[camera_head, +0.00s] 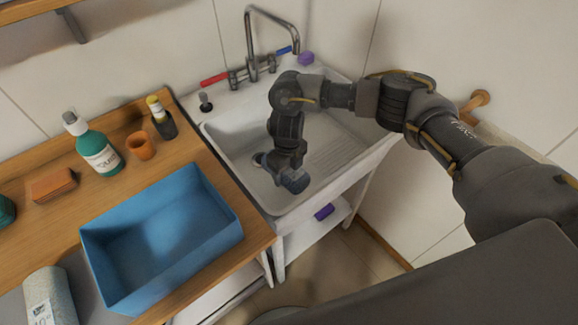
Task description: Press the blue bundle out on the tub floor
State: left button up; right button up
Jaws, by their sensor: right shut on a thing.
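The white tub (220,137) is the sink basin, with a ribbed sloping right side and a drain at the left of its floor. My right arm reaches in from the right and bends down into it. My right gripper (288,171) is low in the tub and shut on the blue bundle (296,183), a small dark blue-grey lump that shows at its lower end. The gripper hides part of the bundle. I cannot tell whether the bundle touches the tub floor. My left gripper is not in view.
A faucet (252,62) with red and blue handles stands behind the tub. A blue bin (225,236), green bottle (97,150), orange cup (141,146), small dark bottle (164,124) and brown block (53,185) stand on the wooden counter at left. A purple item (324,212) lies below the tub.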

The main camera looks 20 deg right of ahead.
aim_at(291, 170)
jog(key=r+n, duration=0.3)
jog(key=s+r+n+p, duration=0.1)
jog(key=r+n, duration=0.1)
jog(key=r, duration=0.1)
jog(key=r+n+p, duration=0.1)
jog(key=r+n, duration=0.2)
jog(key=shift+s+d+r+n, duration=0.25)
jog(key=shift+d+n, duration=0.05)
jog(key=shift+d, duration=0.05)
jog(key=s+d+r+n+p, duration=0.2)
jog(key=s+r+n, duration=0.4)
jog(key=n, duration=0.5)
jog(key=s+d+r+n+p, duration=0.3)
jog(key=s+d+r+n, duration=0.2)
jog(key=r+n, duration=0.4)
jog(key=shift+s+n, duration=0.85)
jog(key=shift+n, duration=0.15)
